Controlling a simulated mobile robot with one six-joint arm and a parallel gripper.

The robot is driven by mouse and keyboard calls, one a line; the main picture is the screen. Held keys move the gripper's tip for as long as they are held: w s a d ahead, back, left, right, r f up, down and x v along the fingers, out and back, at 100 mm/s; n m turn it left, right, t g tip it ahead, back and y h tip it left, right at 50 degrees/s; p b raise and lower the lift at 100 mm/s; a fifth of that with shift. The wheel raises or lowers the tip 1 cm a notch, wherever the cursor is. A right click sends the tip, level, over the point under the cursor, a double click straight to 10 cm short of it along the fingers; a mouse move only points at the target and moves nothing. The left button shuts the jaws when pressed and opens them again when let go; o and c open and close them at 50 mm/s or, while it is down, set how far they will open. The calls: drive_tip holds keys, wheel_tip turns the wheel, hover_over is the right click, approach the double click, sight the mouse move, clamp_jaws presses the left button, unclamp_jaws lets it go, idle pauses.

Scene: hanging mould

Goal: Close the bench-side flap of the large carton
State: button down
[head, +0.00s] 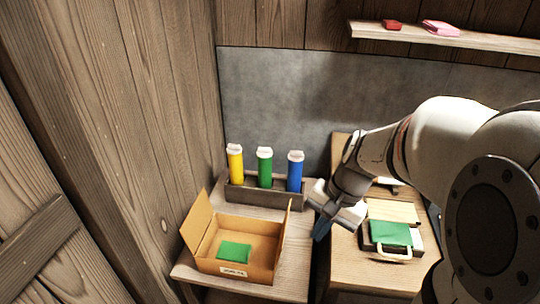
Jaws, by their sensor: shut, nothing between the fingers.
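The large carton (214,262) stands on the left wooden table, with its top open and a white label on its front. Its left flap (197,222) stands up, leaning outward. Its right flap (284,236), on the side toward the right-hand bench (345,270), also stands up, nearly upright and seen almost edge-on. A green packet (235,252) lies inside the carton. My gripper (321,231) is just right of the right flap, pointing down, with a visible gap to it. Its fingers are shut and empty; the tips look bluish and small.
A wooden rack (252,195) with yellow (235,165), green (264,168) and blue (295,172) tubes stands behind the carton. A green item (390,233) lies on a dark tray on the right bench. A wall shelf (450,38) holds red and pink items. A plank wall rises at left.

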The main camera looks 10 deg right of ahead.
drive_tip(key=w+d+f+m+t+y, duration=0.1)
drive_tip(key=w+d+f+m+y, duration=0.1)
drive_tip(key=w+d+f+m, duration=0.1)
drive_tip(key=w+d+f+m+t+y+b, duration=0.1)
drive_tip(key=w+d+f+m+y, duration=0.1)
drive_tip(key=w+d+f+m, duration=0.2)
drive_tip(key=w+d+f+m+t+y+b, duration=0.1)
drive_tip(key=w+d+f+m+y, duration=0.2)
drive_tip(key=m, duration=0.4)
drive_tip(key=shift+w+d+f, duration=0.25)
drive_tip(key=shift+w, duration=0.3)
drive_tip(key=shift+w+d+f, duration=0.2)
drive_tip(key=shift+w, duration=0.35)
drive_tip(key=shift+w+a+f, duration=0.1)
drive_tip(key=shift+f, duration=0.1)
drive_tip(key=a+r+x, duration=0.1)
drive_tip(key=r+x, duration=0.1)
drive_tip(key=x, duration=1)
drive_tip(key=shift+w+a, duration=0.4)
drive_tip(key=shift+a, duration=0.05)
drive_tip(key=shift+r, duration=0.25)
